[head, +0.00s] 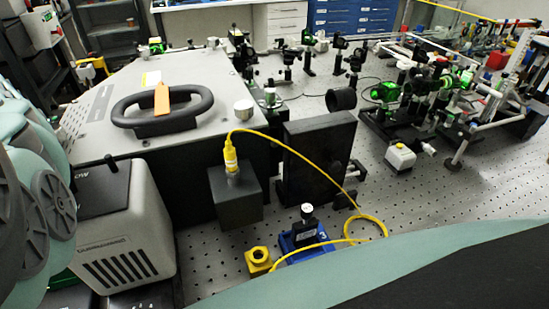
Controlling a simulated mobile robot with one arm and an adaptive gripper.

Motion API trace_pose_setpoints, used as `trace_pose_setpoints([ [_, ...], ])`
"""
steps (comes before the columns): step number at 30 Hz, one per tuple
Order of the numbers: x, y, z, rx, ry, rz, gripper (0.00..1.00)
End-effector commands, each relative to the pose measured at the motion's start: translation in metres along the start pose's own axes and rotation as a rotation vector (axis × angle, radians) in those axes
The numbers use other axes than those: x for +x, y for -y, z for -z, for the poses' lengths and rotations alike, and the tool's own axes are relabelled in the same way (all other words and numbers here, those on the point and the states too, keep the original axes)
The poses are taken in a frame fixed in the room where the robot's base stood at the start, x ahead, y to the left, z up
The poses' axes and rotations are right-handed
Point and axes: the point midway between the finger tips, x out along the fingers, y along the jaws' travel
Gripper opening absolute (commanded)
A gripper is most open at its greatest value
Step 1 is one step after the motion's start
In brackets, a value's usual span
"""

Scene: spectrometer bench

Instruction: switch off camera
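I cannot tell for certain which device is the camera. A dark grey cube-shaped box (235,197) with a yellow connector (231,158) on top stands at the middle, in front of a large grey housing. No switch or indicator light can be made out on either. My gripper is not in view; only teal and grey parts of my own body show at the left and lower right.
The large grey housing (205,68) carries a black handle (162,110) with an orange tag. A yellow cable (319,170) loops over the perforated bench (450,205). A blue-based mount (303,237) and a yellow part (258,260) stand in front. Optics crowd the back right.

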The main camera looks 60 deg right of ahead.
Motion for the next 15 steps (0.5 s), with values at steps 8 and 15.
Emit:
trace_pose_setpoints([
  [8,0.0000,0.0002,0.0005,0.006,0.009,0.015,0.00],
  [15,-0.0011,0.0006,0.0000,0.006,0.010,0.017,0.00],
])
